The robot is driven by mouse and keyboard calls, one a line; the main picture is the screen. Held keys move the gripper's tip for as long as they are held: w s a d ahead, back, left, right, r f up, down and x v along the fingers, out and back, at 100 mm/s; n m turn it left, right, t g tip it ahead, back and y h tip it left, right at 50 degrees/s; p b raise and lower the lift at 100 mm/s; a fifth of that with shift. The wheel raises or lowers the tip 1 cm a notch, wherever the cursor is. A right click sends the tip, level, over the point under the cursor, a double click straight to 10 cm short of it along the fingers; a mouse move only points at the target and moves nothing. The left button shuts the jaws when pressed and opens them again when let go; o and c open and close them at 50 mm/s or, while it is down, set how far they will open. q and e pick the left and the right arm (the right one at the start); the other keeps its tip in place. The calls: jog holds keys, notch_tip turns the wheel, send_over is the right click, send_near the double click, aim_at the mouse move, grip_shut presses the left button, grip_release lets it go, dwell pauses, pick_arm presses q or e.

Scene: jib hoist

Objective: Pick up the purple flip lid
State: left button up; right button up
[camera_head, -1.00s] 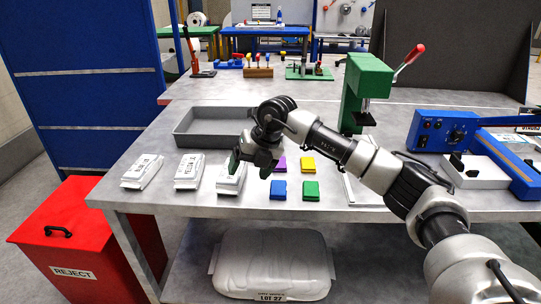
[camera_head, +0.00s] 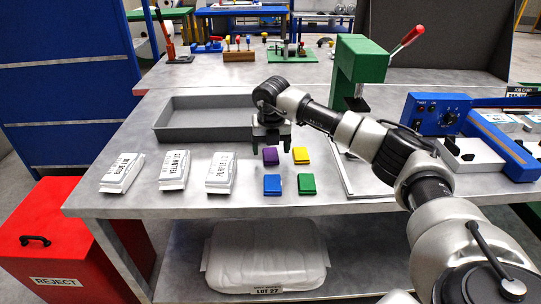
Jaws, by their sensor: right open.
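The purple flip lid (camera_head: 270,156) lies on the grey table among a small group of coloured lids. A yellow lid (camera_head: 300,155) is to its right, a blue lid (camera_head: 272,185) is in front of it, and a green lid (camera_head: 306,184) is in front and to the right. My right gripper (camera_head: 271,145) points down just behind and above the purple lid, with its jaws open and nothing between them. I cannot tell whether a finger touches the lid. My left gripper is out of view.
White labelled packs stand left of the lids, including the one marked purple (camera_head: 220,174). A grey tray (camera_head: 185,122) lies behind them. A green press (camera_head: 358,70) and a blue control box (camera_head: 437,114) stand to the right. A red reject bin (camera_head: 60,235) is at left.

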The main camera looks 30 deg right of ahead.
jog(key=shift+w+d+f, duration=0.1)
jog(key=shift+w+f, duration=0.05)
jog(key=shift+f, duration=0.4)
jog(key=shift+w+f, duration=0.1)
jog(key=shift+f, duration=0.45)
jog(key=shift+r, duration=0.1)
jog(key=c, duration=1)
